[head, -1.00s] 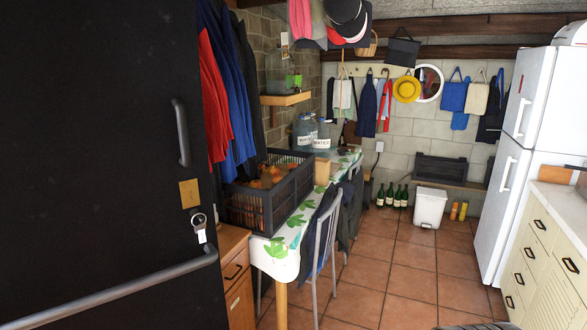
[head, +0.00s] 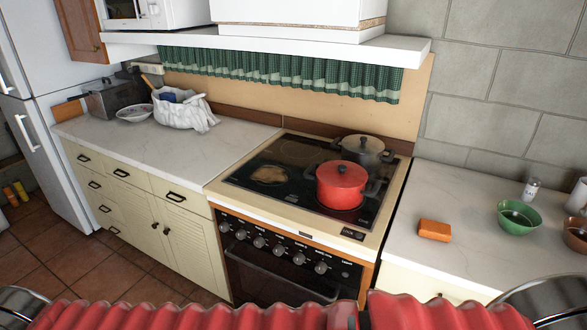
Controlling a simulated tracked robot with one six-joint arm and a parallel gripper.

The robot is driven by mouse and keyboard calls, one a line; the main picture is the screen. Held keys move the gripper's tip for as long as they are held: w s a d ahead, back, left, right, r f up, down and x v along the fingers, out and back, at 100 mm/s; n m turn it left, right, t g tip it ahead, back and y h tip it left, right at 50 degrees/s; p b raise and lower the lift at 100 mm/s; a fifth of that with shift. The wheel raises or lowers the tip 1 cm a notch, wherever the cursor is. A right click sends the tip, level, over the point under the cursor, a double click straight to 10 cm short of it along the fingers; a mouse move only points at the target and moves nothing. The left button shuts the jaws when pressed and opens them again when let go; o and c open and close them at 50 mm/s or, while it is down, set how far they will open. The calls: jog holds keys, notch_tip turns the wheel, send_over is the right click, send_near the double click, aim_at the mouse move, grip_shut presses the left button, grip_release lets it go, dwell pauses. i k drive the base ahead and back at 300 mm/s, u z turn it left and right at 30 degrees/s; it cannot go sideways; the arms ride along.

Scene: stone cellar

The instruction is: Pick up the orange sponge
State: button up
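An orange sponge (head: 434,230) lies flat on the white counter to the right of the stove, near the counter's front edge. It is fully visible, with clear counter around it. My gripper is not in the head view, so I cannot see whether it is open or shut.
A stove (head: 255,215) with a red pot (head: 341,187) and a metal pot (head: 363,150) stands left of the sponge. A green bowl (head: 519,220), a small shaker (head: 531,188) and a brown bowl (head: 576,236) are to its right. Red ridged shapes cross the bottom edge.

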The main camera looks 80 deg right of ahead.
aim_at(428, 229)
jog(key=z, duration=3.2)
